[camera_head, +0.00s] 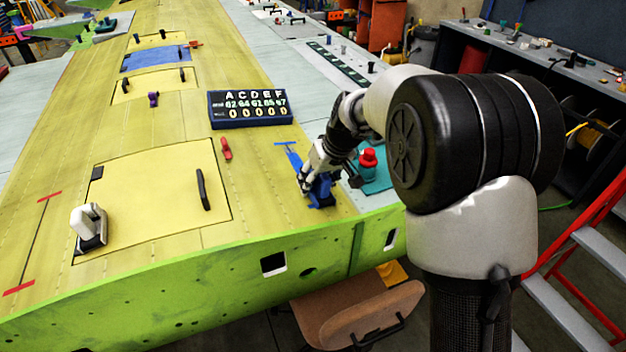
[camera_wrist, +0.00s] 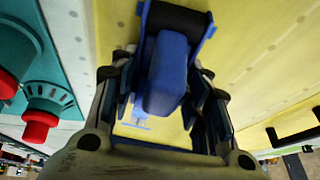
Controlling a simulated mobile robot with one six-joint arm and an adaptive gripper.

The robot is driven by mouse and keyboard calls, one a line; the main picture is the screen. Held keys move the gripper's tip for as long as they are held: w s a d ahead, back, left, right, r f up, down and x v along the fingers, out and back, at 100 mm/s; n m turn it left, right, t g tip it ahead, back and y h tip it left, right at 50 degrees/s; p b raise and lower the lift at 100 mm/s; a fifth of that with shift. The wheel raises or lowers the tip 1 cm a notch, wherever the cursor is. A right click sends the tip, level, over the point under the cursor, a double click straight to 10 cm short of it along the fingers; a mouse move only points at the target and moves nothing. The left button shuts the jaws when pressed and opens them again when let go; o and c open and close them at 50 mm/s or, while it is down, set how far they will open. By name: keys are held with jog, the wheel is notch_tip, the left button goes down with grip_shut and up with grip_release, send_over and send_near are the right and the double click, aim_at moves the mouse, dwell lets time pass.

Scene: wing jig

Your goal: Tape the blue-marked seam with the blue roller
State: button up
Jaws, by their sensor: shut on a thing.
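The blue roller (camera_head: 321,190) is in my gripper (camera_head: 308,183), low over the yellow wing skin near its green front edge. In the wrist view my gripper (camera_wrist: 165,125) has its fingers on both sides of the blue roller's handle (camera_wrist: 168,75). The blue-marked seam (camera_head: 290,155) runs from a blue T-shaped mark on the yellow skin down towards the roller. A blue mark (camera_wrist: 135,125) also shows between the fingers in the wrist view. I cannot tell whether the roller touches the skin. My gripper hides part of the seam.
A red-topped tool (camera_head: 368,160) stands on a teal mat to the right, close to my arm. A display board (camera_head: 249,108), a red clip (camera_head: 226,149) and a white-handled tool (camera_head: 89,226) stand on the wing. A red-marked seam (camera_head: 36,240) is at left.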

aim_at(325, 207)
jog(key=shift+s+d+b, duration=0.5)
jog(key=shift+s+b, duration=0.15)
jog(key=shift+s, duration=0.6)
jog(key=shift+s+d+b, duration=0.45)
jog(key=shift+s+b, duration=0.25)
jog(key=shift+s, duration=0.5)
jog(key=shift+s+d+b, duration=0.5)
jog(key=shift+s+b, duration=0.15)
jog(key=shift+s, duration=0.6)
jog(key=shift+r, duration=0.2)
jog(key=shift+w+d+r+p, duration=0.1)
jog(key=shift+d+r+p, duration=0.05)
jog(key=shift+r+p, duration=0.7)
jog(key=shift+w+d+r+p, duration=0.15)
jog(key=shift+r+p, duration=0.45)
jog(key=shift+r, duration=0.45)
jog(key=shift+s+d+r+p, duration=0.1)
jog(key=shift+d+r+p, duration=0.05)
jog(key=shift+r+p, duration=0.7)
jog(key=shift+r, duration=0.15)
jog(key=r, duration=0.1)
jog(key=r+p, duration=0.2)
jog(key=shift+w+d, duration=0.15)
jog(key=shift+d, duration=0.1)
jog(key=shift+f, duration=0.1)
